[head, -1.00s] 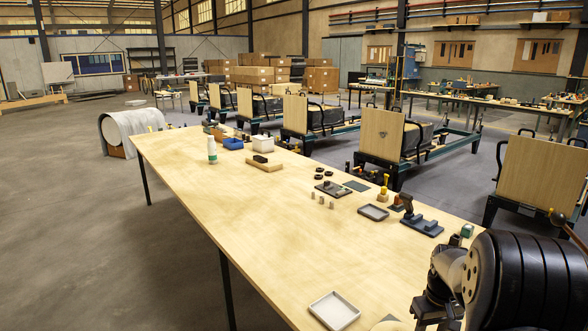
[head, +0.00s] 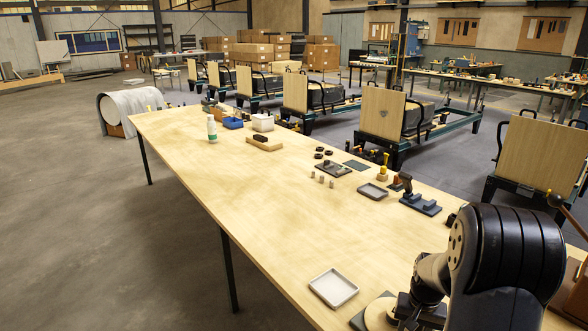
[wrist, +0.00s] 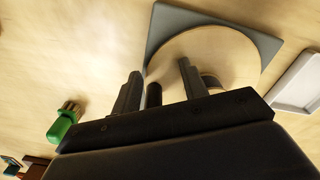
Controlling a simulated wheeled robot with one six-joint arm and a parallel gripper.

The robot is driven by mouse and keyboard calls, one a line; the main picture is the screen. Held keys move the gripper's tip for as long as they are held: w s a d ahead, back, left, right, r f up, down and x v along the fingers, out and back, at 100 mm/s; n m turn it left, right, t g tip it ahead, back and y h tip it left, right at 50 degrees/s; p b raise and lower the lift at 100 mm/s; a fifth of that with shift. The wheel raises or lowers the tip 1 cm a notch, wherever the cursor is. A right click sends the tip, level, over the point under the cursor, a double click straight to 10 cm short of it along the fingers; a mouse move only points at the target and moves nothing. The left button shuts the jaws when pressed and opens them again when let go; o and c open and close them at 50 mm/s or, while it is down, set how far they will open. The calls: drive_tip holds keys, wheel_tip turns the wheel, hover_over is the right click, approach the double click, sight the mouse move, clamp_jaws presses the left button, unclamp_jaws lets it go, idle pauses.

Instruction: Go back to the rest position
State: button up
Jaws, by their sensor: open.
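My gripper (wrist: 160,80) is open in the wrist view, its two dark fingers apart over a round pale wooden disc (wrist: 225,50). A short dark cylinder (wrist: 153,95) shows between the fingers; I cannot tell whether it stands on the disc. The disc lies on a grey square plate (wrist: 168,18). In the head view my arm comes in at the lower right, and the disc (head: 378,313) shows at the bottom edge, partly behind my wrist. The fingertips are hidden there.
A light grey tray (head: 333,287) lies left of the disc. A green object with brown bristles (wrist: 63,127) is on the other side. A dark tray (head: 373,191), a black stand (head: 420,204) and a white bottle (head: 212,130) stand farther along the table.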

drive_tip(key=shift+s+a+m, duration=0.1)
drive_tip(key=shift+a+m, duration=0.1)
drive_tip(key=shift+m, duration=0.2)
drive_tip(key=shift+a+r, duration=0.1)
drive_tip(key=shift+r, duration=0.3)
wheel_tip(320, 180, up, 9)
drive_tip(key=shift+f, duration=0.15)
drive_tip(key=shift+s, duration=0.1)
